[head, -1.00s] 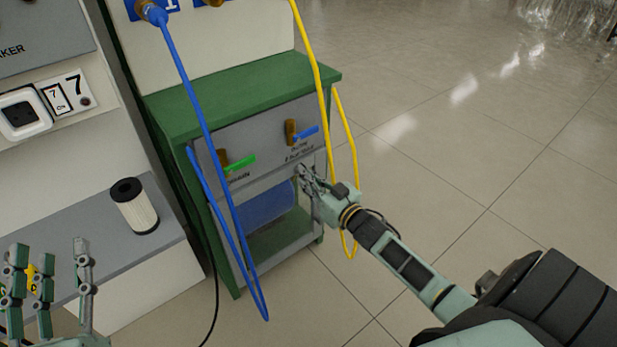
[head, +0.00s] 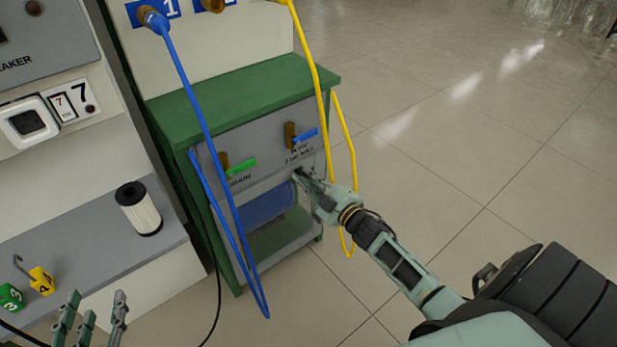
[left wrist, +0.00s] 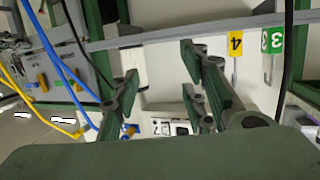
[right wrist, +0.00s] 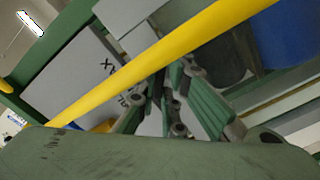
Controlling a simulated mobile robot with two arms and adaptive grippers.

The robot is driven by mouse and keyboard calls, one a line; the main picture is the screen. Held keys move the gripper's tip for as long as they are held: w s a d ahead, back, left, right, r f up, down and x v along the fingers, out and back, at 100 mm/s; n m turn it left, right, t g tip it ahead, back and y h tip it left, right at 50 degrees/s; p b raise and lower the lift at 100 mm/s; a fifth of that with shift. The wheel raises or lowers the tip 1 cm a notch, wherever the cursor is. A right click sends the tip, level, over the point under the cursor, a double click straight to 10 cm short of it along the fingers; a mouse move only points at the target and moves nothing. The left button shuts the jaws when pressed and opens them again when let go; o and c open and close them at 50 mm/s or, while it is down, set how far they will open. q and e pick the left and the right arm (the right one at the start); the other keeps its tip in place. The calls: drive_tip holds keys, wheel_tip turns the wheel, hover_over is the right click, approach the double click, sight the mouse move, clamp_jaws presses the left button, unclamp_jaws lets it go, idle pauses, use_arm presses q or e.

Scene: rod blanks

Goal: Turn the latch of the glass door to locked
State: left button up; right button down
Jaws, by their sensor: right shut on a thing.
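My right gripper (head: 304,178) is at the front of the green cabinet (head: 225,100), at the upper right of its lower opening, just under the valve panel. In the right wrist view its fingers (right wrist: 165,100) are brought together on something small. The latch is hidden by the fingers, and its angle cannot be read. The glass door (head: 283,240) seems to cover the lower opening, with a blue cylinder (head: 268,208) behind it. My left gripper (head: 92,318) is at the lower left, in front of the shelf. In the left wrist view its fingers (left wrist: 165,95) are apart and empty.
A yellow hose (head: 322,105) hangs close to my right gripper and crosses the right wrist view (right wrist: 160,60). Blue hoses (head: 195,100) hang across the cabinet front. A filter (head: 139,208) and numbered tags (head: 41,280) are on the grey shelf. The floor at right is clear.

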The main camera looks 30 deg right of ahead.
drive_tip(key=n, duration=0.2)
drive_tip(key=shift+n, duration=0.4)
use_arm(q)
drive_tip(key=shift+w+d+r+t+h+b, duration=0.15)
drive_tip(key=shift+r+t, duration=0.3)
drive_tip(key=shift+r, duration=0.25)
drive_tip(key=shift+w+d+r+t+h+b, duration=0.1)
drive_tip(key=shift+w+d+r+t+b, duration=0.1)
drive_tip(key=shift+r+t, duration=0.35)
drive_tip(key=shift+w+d+r+t+h+b, duration=0.15)
drive_tip(key=shift+r+t, duration=0.15)
drive_tip(key=shift+r, duration=0.55)
use_arm(e)
drive_tip(key=shift+n, duration=2.7)
drive_tip(key=c, duration=1.9)
unclamp_jaws()
drive_tip(key=shift+o, duration=0.2)
use_arm(q)
drive_tip(key=shift+a, duration=0.1)
